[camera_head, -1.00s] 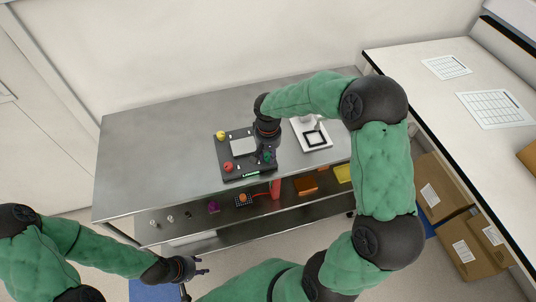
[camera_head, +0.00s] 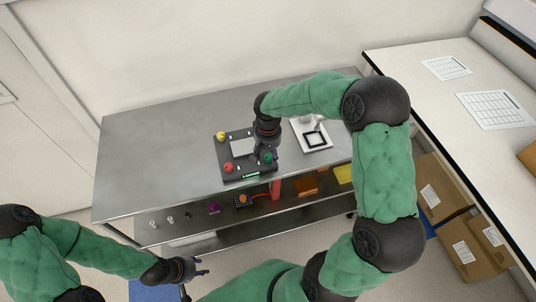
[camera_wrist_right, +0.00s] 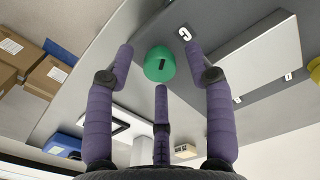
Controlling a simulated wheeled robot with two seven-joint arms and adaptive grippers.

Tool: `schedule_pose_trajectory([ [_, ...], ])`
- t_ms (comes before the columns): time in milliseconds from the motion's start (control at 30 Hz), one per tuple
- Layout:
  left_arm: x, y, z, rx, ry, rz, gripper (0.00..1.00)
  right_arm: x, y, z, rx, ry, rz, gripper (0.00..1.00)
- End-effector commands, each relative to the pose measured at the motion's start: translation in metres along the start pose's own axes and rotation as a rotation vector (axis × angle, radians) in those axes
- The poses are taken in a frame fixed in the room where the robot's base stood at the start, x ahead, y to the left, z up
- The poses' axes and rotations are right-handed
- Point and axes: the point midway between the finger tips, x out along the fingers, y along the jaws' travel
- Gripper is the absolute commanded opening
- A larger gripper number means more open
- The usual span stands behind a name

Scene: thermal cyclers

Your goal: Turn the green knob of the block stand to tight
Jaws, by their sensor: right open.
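The block stand (camera_head: 232,171) is a dark plate on the steel table with a pale block in its middle. Its green knob (camera_head: 268,157) is at its right side; in the right wrist view the green knob (camera_wrist_right: 159,64) is round with a dark slot mark. My right gripper (camera_head: 262,152) is over that side of the stand. In the right wrist view my right gripper (camera_wrist_right: 160,66) is open, its purple fingers around the knob with gaps visible. Whether any finger touches it I cannot tell. My left gripper (camera_head: 192,270) is open and empty, low in front of the table.
A red knob (camera_head: 228,167) and a yellow knob (camera_head: 221,136) are also on the stand. A white device with a black square frame (camera_head: 316,139) stands to the right. The steel table (camera_head: 150,150) is clear on the left. Small items lie on the lower shelf.

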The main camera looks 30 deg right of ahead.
Motion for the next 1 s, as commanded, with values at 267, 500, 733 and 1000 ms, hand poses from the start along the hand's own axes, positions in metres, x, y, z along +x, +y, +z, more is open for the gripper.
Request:
schedule_pose_trajectory([
  [267,0.0,0.0,0.0,0.0,0.0,0.0,0.4,-0.05,0.0,-0.001,0.0,0.006,-0.002,0.54],
  [500,0.0,0.0,0.0,0.0,0.0,0.0,0.4,-0.092,0.0,-0.001,-0.001,0.004,-0.001,0.54],
  [733,0.0,0.0,0.0,0.0,0.0,0.0,0.4,-0.111,0.0,0.0,-0.001,0.001,-0.001,0.54],
  [1000,0.0,0.0,0.0,0.0,0.0,0.0,0.4,-0.113,0.0,0.0,0.0,0.0,0.0,0.54],
])
